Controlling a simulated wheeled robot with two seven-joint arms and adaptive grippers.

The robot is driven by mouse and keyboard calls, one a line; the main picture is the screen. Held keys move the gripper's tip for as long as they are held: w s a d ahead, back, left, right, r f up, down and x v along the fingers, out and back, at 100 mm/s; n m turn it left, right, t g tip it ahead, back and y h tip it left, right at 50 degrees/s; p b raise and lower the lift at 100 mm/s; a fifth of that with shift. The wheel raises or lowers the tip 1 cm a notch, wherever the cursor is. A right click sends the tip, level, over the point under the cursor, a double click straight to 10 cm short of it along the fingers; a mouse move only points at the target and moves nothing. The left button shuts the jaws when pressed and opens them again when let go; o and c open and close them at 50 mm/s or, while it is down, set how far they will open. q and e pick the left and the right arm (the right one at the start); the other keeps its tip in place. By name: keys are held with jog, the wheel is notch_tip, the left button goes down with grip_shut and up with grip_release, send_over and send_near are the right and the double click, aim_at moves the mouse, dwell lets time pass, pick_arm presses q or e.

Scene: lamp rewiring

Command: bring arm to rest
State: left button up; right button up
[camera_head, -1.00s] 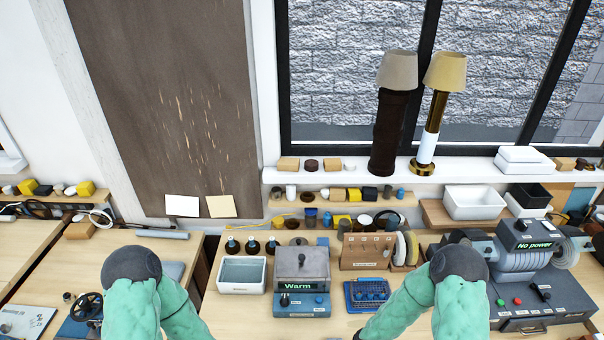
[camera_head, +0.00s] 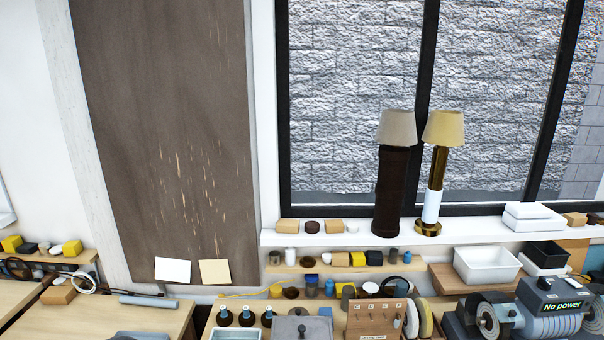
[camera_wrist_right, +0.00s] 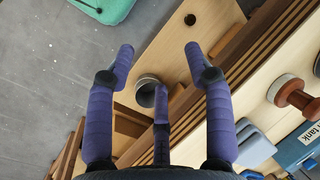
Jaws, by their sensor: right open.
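My right gripper (camera_wrist_right: 159,49) shows in the right wrist view with its purple fingers spread apart and nothing between the tips. It hangs over the edge of a wooden bench (camera_wrist_right: 165,45), with grey floor (camera_wrist_right: 50,70) to the left. A small round grey-topped item (camera_wrist_right: 148,88) shows between the fingers, farther from the camera; I cannot tell how far below them it is. Neither arm shows in the head view, and my left gripper is in no view.
In the head view, two lamps (camera_head: 391,180) (camera_head: 436,175) stand on the window sill. A workbench with a wooden rack (camera_head: 375,318), a white tray (camera_head: 487,266) and a machine reading "No power" (camera_head: 550,300) lies below. The right wrist view shows a reddish-brown knob (camera_wrist_right: 290,90) and blue box (camera_wrist_right: 300,150).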

notch_tip(320, 180, down, 17)
jog(key=w+a+b, duration=0.1)
jog(key=b, duration=1.5)
jog(key=shift+r+n, duration=0.2)
jog(key=shift+n, duration=0.1)
jog(key=shift+w+a, duration=0.1)
